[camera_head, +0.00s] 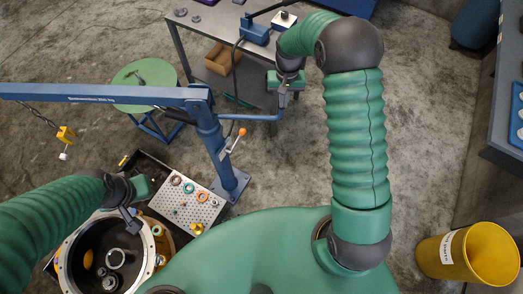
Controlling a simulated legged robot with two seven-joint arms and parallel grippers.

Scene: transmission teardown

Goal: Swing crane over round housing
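The blue crane has an upright post (212,140) and a long boom (110,94) reaching left out of the picture. A yellow hook block (66,135) hangs on a chain under the boom, left of and beyond the round housing. The round housing (66,262) stands open at the lower left, with a light rim and dark inside. My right gripper (282,110) is at the end of the crane's blue side bar (258,118) and appears shut on it. My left gripper (131,222) is above the housing's rim; its finger gap is unclear.
A perforated tray (205,213) with rings and small parts lies between housing and post. A green round table (146,80) stands under the boom. A grey workbench (205,25) is behind. A yellow bin (470,254) stands right; the floor before it is clear.

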